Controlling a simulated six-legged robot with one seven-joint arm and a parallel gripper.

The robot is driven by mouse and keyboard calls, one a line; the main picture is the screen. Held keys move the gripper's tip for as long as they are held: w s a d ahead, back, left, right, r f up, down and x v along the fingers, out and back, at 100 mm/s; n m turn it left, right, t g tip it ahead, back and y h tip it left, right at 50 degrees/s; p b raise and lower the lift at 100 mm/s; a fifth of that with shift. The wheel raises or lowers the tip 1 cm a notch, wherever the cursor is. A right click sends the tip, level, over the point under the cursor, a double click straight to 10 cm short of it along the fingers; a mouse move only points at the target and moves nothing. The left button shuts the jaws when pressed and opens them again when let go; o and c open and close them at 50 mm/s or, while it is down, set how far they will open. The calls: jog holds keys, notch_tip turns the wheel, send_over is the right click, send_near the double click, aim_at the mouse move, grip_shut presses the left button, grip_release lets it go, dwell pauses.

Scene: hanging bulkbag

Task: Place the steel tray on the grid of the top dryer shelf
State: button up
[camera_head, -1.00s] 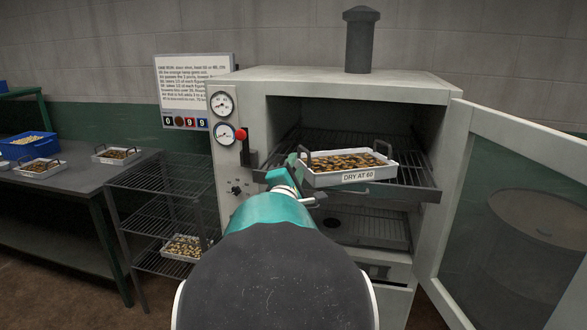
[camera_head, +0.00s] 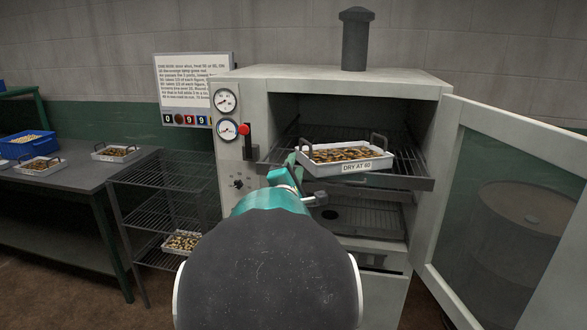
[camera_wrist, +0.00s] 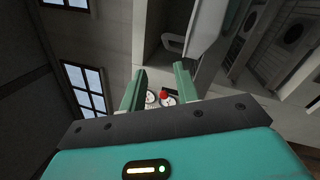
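The steel tray (camera_head: 388,161), pale with two dark handles and full of brown pieces, carries a "DRY AT 60" label. It sits level at the front of the top dryer shelf (camera_head: 420,183), overlapping its front rail; whether its whole base touches the grid cannot be told. My gripper (camera_head: 292,164) is at the tray's left end, partly hidden by my arm. In the wrist view my gripper (camera_wrist: 158,80) has two green fingers standing apart with nothing visibly clamped between them. A pale panel with a loop (camera_wrist: 173,44) shows beyond the fingertips; I cannot tell what it is.
The dryer door (camera_head: 510,200) stands open at right. Gauges and a red-knobbed lever (camera_head: 244,130) are on the dryer front, close left of my arm. A wire rack (camera_head: 160,205) and a table (camera_head: 85,180) with more trays stand at left.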

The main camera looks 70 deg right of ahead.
jog(key=shift+a, duration=0.2)
jog(key=shift+s, duration=0.1)
